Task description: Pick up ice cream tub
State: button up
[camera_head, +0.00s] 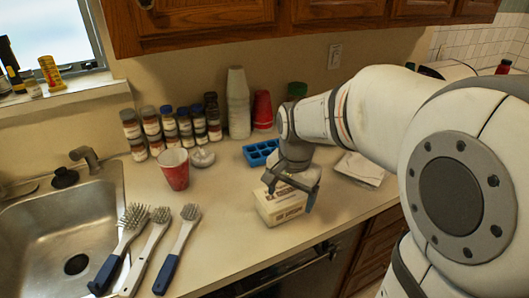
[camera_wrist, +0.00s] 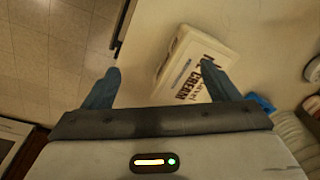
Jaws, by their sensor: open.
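The ice cream tub (camera_head: 281,207) is a cream-white box with brown lettering, standing on the counter in the head view. In the wrist view the tub (camera_wrist: 186,68) shows its "ICE CREAM" print, lying between the fingers' directions but nearer the right finger. My gripper (camera_head: 290,186) is over the tub in the head view and hides part of its top. In the wrist view my gripper (camera_wrist: 166,84) has its two blue-grey fingers spread wide, with nothing held between them. I cannot tell whether a finger touches the tub.
A blue ice tray (camera_head: 260,152) and a red cup (camera_head: 175,169) stand nearby. Several brushes (camera_head: 150,250) lie beside the sink (camera_head: 60,235). Jars (camera_head: 170,130) and stacked cups (camera_head: 238,103) line the wall. The counter's front edge is close to the tub.

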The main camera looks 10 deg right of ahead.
aim_at(281, 192)
jog(key=o, duration=0.4)
jog(key=w+m, duration=0.1)
jog(key=w, duration=0.1)
jog(key=w+f+m, duration=0.1)
jog(key=w+m, duration=0.1)
jog(key=w, duration=0.1)
jog(key=w+f+m+g+p, duration=0.1)
jog(key=w+m, duration=0.1)
jog(key=w, duration=0.1)
jog(key=shift+d+f, duration=0.25)
jog(key=shift+w+f+m, duration=0.2)
jog(key=shift+w+m, duration=0.05)
jog(key=shift+m, duration=0.15)
jog(key=shift+a+f+p, duration=0.15)
jog(key=shift+f+p, duration=0.2)
jog(key=shift+f, duration=1.6)
jog(key=shift+a+f+p, duration=0.15)
jog(key=shift+f+p, duration=0.2)
jog(key=shift+f, duration=1.55)
